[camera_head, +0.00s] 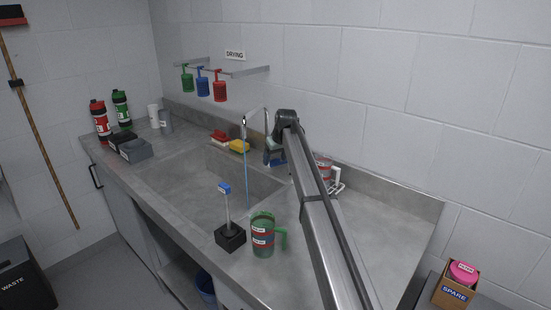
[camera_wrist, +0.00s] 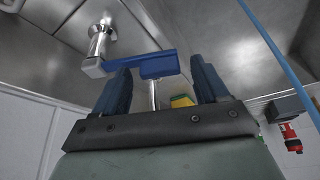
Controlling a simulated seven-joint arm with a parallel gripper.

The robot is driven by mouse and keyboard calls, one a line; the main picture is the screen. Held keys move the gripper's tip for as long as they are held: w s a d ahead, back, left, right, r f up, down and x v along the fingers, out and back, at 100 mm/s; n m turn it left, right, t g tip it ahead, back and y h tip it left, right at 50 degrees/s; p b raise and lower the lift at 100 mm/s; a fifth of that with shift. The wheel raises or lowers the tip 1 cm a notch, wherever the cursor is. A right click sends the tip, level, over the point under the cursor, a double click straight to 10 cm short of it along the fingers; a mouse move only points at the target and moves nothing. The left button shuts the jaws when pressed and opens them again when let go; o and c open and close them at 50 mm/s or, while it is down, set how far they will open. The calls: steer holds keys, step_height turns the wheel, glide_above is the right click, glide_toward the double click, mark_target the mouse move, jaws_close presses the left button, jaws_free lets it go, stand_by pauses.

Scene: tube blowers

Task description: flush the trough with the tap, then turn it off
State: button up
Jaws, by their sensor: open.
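The tap (camera_head: 257,111) arches over the trough (camera_head: 185,180) at the back wall. A thin blue stream of water (camera_head: 246,170) falls from its spout into the trough; the stream also crosses the upper right of the wrist view (camera_wrist: 277,57). My gripper (camera_head: 276,160) is just right of the tap. In the wrist view, my gripper (camera_wrist: 160,68) has its two blue fingers apart. A blue lever (camera_wrist: 152,62) on a metal fitting (camera_wrist: 97,45) lies across the gap at the fingertips. I cannot tell whether they touch it. My arm hides the lever in the head view.
A green mug (camera_head: 262,238) and a black stand (camera_head: 230,238) with a blue-topped post are on the front edge. A yellow sponge (camera_head: 239,146) lies behind the trough.

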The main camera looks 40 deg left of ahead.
jaws_close()
stand_by(0.8)
